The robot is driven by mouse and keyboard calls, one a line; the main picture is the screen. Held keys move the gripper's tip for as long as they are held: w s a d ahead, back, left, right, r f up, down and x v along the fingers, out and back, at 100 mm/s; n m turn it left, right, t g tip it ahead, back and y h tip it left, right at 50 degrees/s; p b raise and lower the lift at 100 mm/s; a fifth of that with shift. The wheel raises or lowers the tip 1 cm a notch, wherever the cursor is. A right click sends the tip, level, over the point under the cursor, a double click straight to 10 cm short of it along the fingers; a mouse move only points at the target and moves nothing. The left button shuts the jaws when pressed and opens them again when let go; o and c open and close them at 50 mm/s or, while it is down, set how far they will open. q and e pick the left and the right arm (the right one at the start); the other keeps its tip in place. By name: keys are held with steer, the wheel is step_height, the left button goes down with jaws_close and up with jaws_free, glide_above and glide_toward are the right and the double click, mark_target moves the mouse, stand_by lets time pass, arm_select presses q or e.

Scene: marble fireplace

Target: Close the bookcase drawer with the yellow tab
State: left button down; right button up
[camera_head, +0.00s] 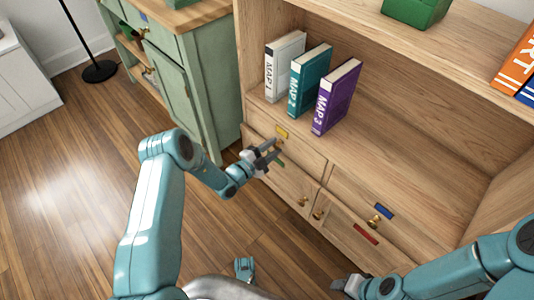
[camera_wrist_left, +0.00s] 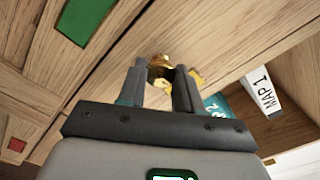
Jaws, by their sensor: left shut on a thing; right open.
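The bookcase drawer (camera_head: 306,158) with the yellow tab (camera_head: 282,132) is at the left of the wooden bookcase, below the shelf with books. It looks flush or nearly so; I cannot tell if a small gap is left. My left gripper (camera_head: 268,153) is at this drawer's front, shut on its brass knob. In the left wrist view the knob (camera_wrist_left: 160,64) sits between the fingertips, and the yellow tab (camera_wrist_left: 196,78) shows just right of them, partly hidden. My right gripper (camera_head: 347,285) is open and empty, low in the head view, away from the drawer.
A green tab (camera_head: 280,164) marks the cupboard door below; the drawer to the right has a blue tab (camera_head: 384,211), above a red tab (camera_head: 366,233). Several books, including the purple MAP 3 (camera_head: 337,97), stand above. A green cabinet (camera_head: 185,85) is at left.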

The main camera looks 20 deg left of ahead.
arm_select(q)
steer(key=shift+w+r, duration=0.1)
steer(key=shift+w, duration=0.05)
steer(key=c, duration=1.1)
jaws_free()
steer(key=o, duration=0.3)
steer(key=shift+w, duration=0.1)
steer(key=shift+o, duration=0.2)
steer(key=p+v, duration=0.4)
steer(key=v, duration=1.2)
